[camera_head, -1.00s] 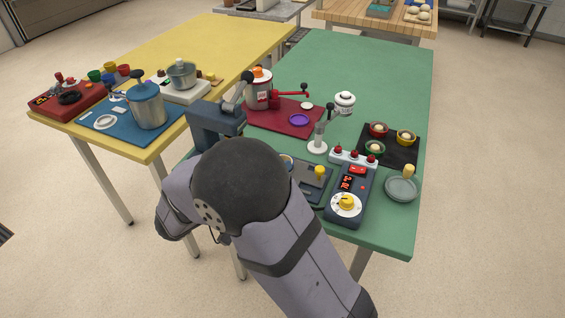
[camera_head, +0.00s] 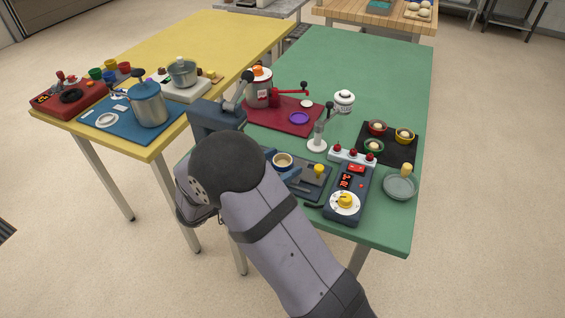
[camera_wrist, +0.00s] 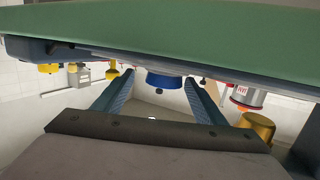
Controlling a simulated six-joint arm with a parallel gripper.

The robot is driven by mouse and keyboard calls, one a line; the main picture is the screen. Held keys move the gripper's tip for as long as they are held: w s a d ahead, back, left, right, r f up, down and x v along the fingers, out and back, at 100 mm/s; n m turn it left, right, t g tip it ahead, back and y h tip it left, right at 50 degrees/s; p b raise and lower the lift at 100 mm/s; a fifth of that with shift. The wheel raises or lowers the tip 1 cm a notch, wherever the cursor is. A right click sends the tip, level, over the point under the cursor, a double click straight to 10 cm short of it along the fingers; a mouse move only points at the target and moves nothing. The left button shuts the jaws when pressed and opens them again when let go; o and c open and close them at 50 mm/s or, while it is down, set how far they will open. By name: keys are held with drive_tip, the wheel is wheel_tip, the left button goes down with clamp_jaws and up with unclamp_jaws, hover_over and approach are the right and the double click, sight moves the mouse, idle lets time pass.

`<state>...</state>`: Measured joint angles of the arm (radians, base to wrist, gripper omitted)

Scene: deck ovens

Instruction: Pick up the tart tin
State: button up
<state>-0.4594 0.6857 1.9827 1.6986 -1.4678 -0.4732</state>
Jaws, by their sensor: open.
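In the head view, a small tin with a pale filling (camera_head: 283,161) sits at the left end of a dark blue-grey press base (camera_head: 309,188). My gripper (camera_wrist: 158,79) is open and empty, its two blue-grey fingers pointing towards the blue tin. The tin appears between the fingertips, with gaps on both sides; whether it is level with them or beyond them I cannot tell. In the head view my own dark wrist hides most of the gripper.
A control box with a yellow knob (camera_head: 346,201) stands right of the press. A black mat (camera_head: 401,150) holds red, yellow and green tins. A grey dish (camera_head: 399,187) is at the right edge. A red mat (camera_head: 262,117) with a machine lies behind.

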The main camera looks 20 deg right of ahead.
sight(289, 156)
drive_tip(key=shift+w+p+x, duration=0.15)
drive_tip(key=shift+p+x, duration=0.1)
drive_tip(key=shift+x, duration=1.2)
drive_tip(key=shift+w+p+x, duration=0.15)
drive_tip(key=shift+p+x, duration=0.05)
drive_tip(key=shift+x, duration=1.25)
drive_tip(key=shift+a, duration=0.1)
drive_tip(key=shift+r, duration=0.1)
drive_tip(key=shift+c, duration=0.2)
drive_tip(key=c, duration=1.2)
wheel_tip(289, 156, up, 10)
drive_tip(key=shift+a, duration=0.15)
